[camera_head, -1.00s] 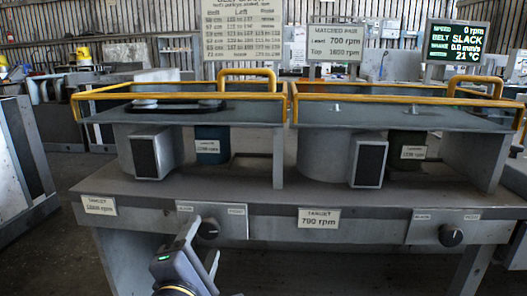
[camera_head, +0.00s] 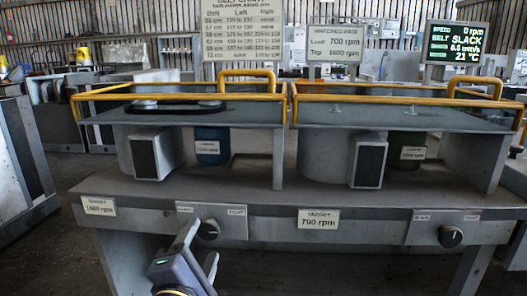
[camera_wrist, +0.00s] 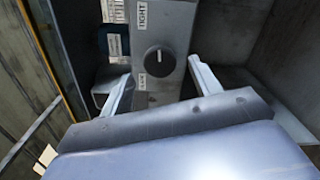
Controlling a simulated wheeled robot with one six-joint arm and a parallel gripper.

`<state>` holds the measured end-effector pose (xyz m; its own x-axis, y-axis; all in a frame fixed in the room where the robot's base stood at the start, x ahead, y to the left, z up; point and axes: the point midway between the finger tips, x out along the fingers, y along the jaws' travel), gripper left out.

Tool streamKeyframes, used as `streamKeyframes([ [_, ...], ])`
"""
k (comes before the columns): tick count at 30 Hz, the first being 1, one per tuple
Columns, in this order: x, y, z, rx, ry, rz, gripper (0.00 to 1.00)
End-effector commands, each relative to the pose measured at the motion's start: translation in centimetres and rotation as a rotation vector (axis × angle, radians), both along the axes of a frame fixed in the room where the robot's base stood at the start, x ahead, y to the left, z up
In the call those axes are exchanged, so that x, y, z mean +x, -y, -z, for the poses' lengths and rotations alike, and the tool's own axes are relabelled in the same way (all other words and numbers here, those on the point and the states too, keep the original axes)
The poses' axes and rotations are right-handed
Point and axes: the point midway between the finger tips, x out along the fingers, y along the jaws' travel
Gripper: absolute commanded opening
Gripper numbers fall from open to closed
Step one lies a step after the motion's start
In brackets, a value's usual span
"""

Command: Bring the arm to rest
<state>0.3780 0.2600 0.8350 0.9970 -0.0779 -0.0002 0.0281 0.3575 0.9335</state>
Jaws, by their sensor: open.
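My gripper (camera_head: 198,242) is in front of the bench's front panel, low in the head view, with its jaws apart and nothing between them. The left black knob (camera_head: 208,229) sits on a grey plate just behind and beside the fingers. In the wrist view, my gripper's two fingers (camera_wrist: 162,88) stand wide apart. The same knob (camera_wrist: 158,60) shows beyond them, on its plate between a TIGHT label above and another label below. The fingers do not appear to touch the knob.
The bench (camera_head: 140,190) carries two housings under yellow rails (camera_head: 400,97). A right knob (camera_head: 450,236) is on the front panel. A screen (camera_head: 455,43) reads 0 rpm and belt SLACK. Target cards (camera_head: 318,219) hang on the bench front. Floor at the left is partly clear.

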Motion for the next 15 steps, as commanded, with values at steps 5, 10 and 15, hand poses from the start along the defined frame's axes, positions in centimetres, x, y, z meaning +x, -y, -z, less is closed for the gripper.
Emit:
streamKeyframes([
  [5,-2.7,-0.3,-0.2,0.000,0.000,-0.005,0.60],
  [10,-5.0,-0.5,-0.2,-0.001,0.000,-0.004,0.60],
  [15,-7.0,-0.6,-0.1,0.000,0.000,-0.004,0.60],
])
